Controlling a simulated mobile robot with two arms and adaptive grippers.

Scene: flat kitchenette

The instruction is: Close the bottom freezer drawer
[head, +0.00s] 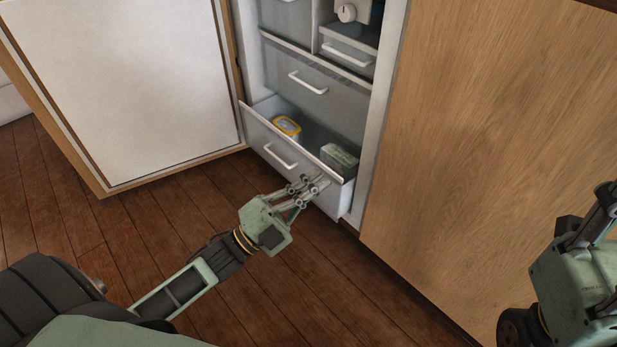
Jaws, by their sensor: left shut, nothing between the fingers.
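The bottom freezer drawer (262,133) is pulled out of the freezer, and its inside shows from above. It has a pale front with a white bar handle (281,156). A yellow-rimmed tub (287,127) and a pale green box (340,157) lie in it. My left gripper (315,184) is shut and empty, at the right part of the drawer front, right of the handle. I cannot tell whether its fingertips touch the front. My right gripper (603,205) is only partly in view at the right edge, away from the drawer; its fingertips are not clear.
The white-lined door (130,85) stands wide open on the left. Another drawer (315,88) above is shut, with a small drawer (347,53) higher up. A wooden cabinet panel (480,140) stands at the right. The wood floor (150,225) in front is clear.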

